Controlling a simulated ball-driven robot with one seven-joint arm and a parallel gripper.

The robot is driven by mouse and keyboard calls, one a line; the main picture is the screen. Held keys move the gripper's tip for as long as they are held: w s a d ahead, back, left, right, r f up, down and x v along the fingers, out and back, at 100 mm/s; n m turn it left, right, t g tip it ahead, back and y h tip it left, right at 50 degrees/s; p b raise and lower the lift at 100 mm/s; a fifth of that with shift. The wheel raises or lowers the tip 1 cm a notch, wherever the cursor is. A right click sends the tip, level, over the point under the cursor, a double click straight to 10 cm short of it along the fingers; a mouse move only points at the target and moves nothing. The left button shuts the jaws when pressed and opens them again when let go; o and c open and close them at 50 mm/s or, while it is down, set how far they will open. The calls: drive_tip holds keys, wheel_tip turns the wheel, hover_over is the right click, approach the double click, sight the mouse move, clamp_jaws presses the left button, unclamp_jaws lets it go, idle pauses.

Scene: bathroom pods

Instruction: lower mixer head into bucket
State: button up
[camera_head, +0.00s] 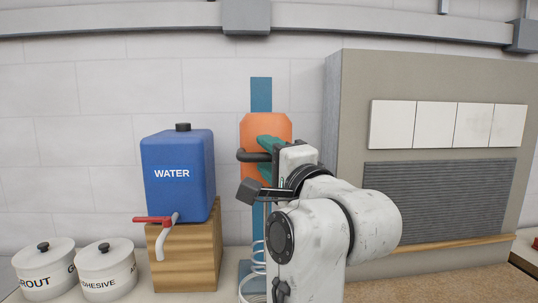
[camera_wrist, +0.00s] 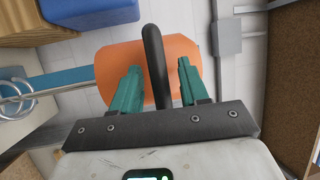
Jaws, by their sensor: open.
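The mixer head is an orange block (camera_head: 285,130) on a blue upright post (camera_head: 261,95), with a dark bar handle (camera_head: 250,156) on its front. In the wrist view the orange head (camera_wrist: 182,58) lies beyond my gripper (camera_wrist: 157,75). My gripper's two green fingers are open, one on each side of the black handle (camera_wrist: 153,48), with gaps visible between. In the head view my gripper (camera_head: 268,148) is in front of the orange block, and my arm hides the lower post. I cannot make out a bucket.
A blue water container (camera_head: 178,178) with a red-handled tap stands on a wooden block (camera_head: 185,255) to the left. White grout (camera_head: 43,272) and adhesive (camera_head: 106,270) pots stand farther left. A grey panel with white tiles (camera_head: 446,124) stands close on the right.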

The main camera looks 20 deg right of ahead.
clamp_jaws()
idle(0.4)
